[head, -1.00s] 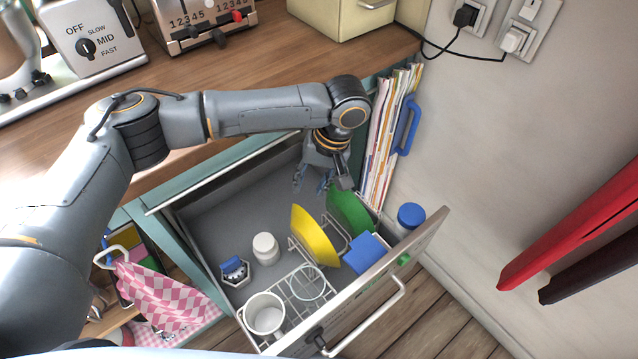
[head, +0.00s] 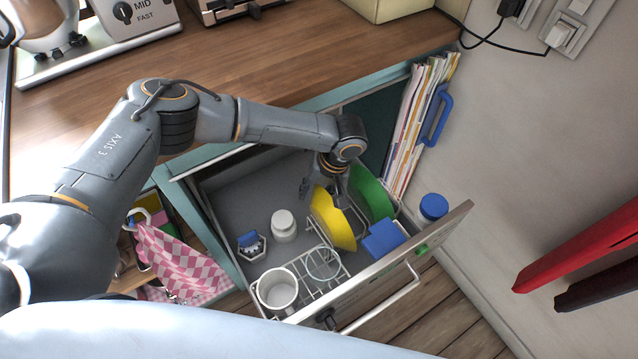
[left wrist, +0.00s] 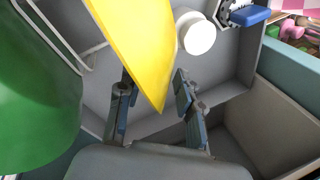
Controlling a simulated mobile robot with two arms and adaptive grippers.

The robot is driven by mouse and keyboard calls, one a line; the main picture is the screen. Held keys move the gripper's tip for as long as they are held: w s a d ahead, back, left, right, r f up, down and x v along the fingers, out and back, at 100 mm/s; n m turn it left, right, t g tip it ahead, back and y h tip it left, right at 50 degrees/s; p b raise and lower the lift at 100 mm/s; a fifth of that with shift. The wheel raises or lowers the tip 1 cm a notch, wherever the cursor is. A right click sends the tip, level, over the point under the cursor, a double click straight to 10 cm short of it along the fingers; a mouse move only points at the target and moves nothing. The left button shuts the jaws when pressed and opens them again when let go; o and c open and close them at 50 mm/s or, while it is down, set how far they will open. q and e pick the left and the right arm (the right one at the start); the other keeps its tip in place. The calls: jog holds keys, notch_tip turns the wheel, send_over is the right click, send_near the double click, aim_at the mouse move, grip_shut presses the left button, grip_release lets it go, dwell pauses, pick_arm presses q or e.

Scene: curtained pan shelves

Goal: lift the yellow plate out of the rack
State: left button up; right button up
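The yellow plate (head: 335,222) stands on edge, tilted, in the white wire rack (head: 318,290) inside the open drawer. My left gripper (head: 325,190) is at the plate's upper edge, reaching down from the back of the drawer. In the left wrist view, the open fingers of the left gripper (left wrist: 154,88) lie on both sides of the tip of the yellow plate (left wrist: 140,48). A gap shows on the right-finger side; contact on the left-finger side cannot be told. My right gripper is not in view.
A green plate (head: 372,193) stands just right of the yellow one. A blue block (head: 383,238), a white mug (head: 277,291) and a glass (head: 323,264) are nearby. A white jar (head: 284,226) and a blue-handled brush (head: 250,243) stand left on the drawer floor.

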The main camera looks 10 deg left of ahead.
pick_arm(q)
jog(key=shift+f, duration=0.2)
grip_shut()
jog(key=shift+r, duration=0.15)
jog(key=shift+r+p, duration=1.25)
jog(key=shift+p, duration=0.25)
jog(key=shift+r+p, duration=3.1)
jog(key=shift+p, duration=0.4)
notch_tip(320, 180, up, 18)
jog(key=p, duration=1.8)
